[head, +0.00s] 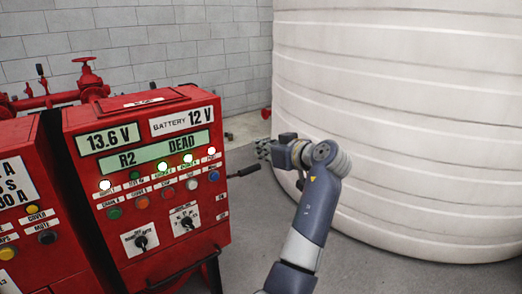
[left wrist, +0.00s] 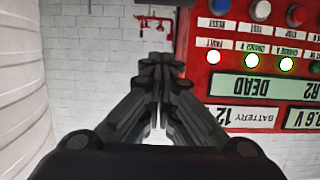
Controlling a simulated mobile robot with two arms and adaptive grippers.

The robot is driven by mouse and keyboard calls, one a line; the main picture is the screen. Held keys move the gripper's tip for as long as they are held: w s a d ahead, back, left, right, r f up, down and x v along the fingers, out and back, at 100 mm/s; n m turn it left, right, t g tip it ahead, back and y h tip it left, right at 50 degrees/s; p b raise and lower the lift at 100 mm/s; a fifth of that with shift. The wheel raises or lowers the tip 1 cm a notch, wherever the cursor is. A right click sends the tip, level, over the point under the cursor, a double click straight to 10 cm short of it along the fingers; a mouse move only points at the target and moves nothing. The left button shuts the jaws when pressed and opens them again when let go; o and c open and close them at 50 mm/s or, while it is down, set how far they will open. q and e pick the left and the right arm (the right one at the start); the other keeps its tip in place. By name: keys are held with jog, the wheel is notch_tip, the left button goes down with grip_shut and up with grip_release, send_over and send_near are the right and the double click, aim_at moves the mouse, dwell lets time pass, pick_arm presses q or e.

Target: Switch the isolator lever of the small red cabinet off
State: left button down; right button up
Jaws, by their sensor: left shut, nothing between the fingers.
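The small red cabinet (head: 165,265) stands left of centre in the head view, with displays, lamps, buttons and two rotary switches on its front. Its isolator lever (head: 244,171) is a dark handle on the right side, pointing right and slightly up. My left gripper (head: 264,149) is shut and empty, just above and right of the lever's tip; I cannot tell if they touch. In the left wrist view, its fingers (left wrist: 160,62) meet in front of a grey wall, and the cabinet (left wrist: 205,60) appears upside down at the right. The lever cannot be made out there. My right gripper is out of view.
A large white ribbed tank (head: 400,110) fills the right side, close behind my left arm. Another red cabinet (head: 45,185) stands at the far left. Red piping with a handwheel (head: 88,75) is behind. Some floor is clear between cabinet and tank.

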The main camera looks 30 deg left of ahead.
pick_arm(q)
jog(key=p, duration=0.3)
send_over(251, 168)
jog(key=a, duration=0.2)
jog(key=f, duration=0.2)
jog(key=f+p, duration=0.1)
jog(key=d+f+p, duration=0.1)
jog(key=shift+w+d+f, duration=0.1)
jog(key=shift+d+f, duration=0.05)
jog(key=shift+f, duration=0.15)
jog(key=shift+s+d+f, duration=0.2)
jog(key=shift+d+f, duration=0.15)
jog(key=shift+d, duration=0.05)
jog(key=shift+f, duration=0.1)
jog(key=shift+a, duration=0.15)
